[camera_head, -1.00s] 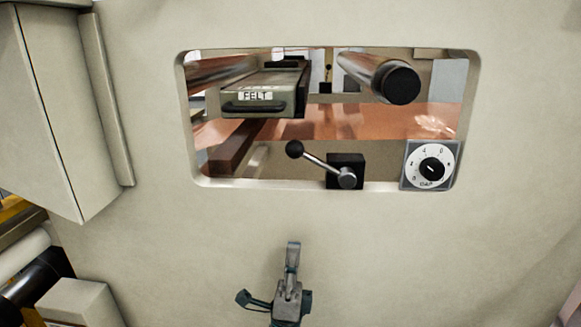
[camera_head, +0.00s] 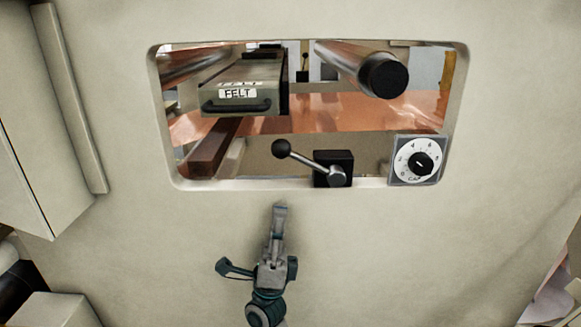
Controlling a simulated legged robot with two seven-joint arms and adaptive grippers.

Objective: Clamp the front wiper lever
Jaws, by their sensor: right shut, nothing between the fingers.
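A lever with a black ball knob (camera_head: 282,148) and a metal rod stands at the lower edge of the window opening. Its rod slants up to the left from a black block (camera_head: 334,162). My right gripper (camera_head: 280,208) points up below the opening, in front of the pale panel. It is shut and empty, apart from the lever and below it. The left gripper is not in view.
A pale panel (camera_head: 400,260) surrounds the opening. Inside are a box marked FELT (camera_head: 240,96), a black-ended roller (camera_head: 384,75) and copper foil (camera_head: 330,112). A numbered dial (camera_head: 419,161) sits at the lower right corner. A pale cabinet (camera_head: 40,130) juts out at left.

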